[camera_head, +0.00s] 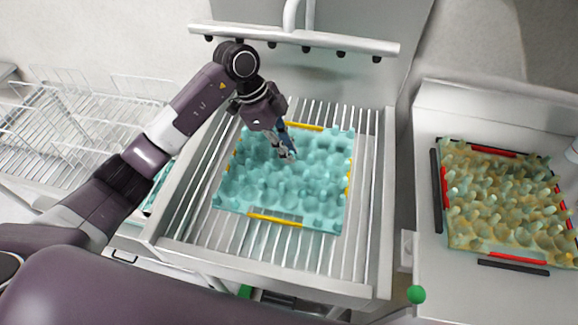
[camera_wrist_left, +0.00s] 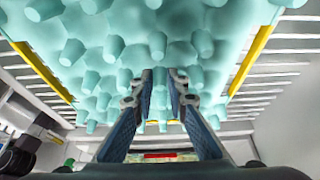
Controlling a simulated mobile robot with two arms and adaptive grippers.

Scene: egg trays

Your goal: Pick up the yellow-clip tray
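The teal egg tray with yellow clips (camera_head: 262,200) lies on a slatted rack in the middle of the head view. Yellow clips show on its edges, such as the front clip (camera_head: 275,219) and the back clip (camera_head: 305,126). My left gripper (camera_head: 288,157) hangs over the tray's upper middle. In the left wrist view the tray (camera_wrist_left: 110,50) fills the top, and the two fingers of my left gripper (camera_wrist_left: 160,82) stand apart with a narrow gap, with nothing clearly held between them. Whether the fingertips touch the tray is unclear. My right gripper is not in view.
A yellowish tray with red clips (camera_head: 500,205) rests on the white surface at the right, with a green button (camera_head: 416,294) near its front. A wire rack (camera_head: 60,140) stands at the left. A pipe with nozzles (camera_head: 300,38) runs behind the slatted rack (camera_head: 340,262).

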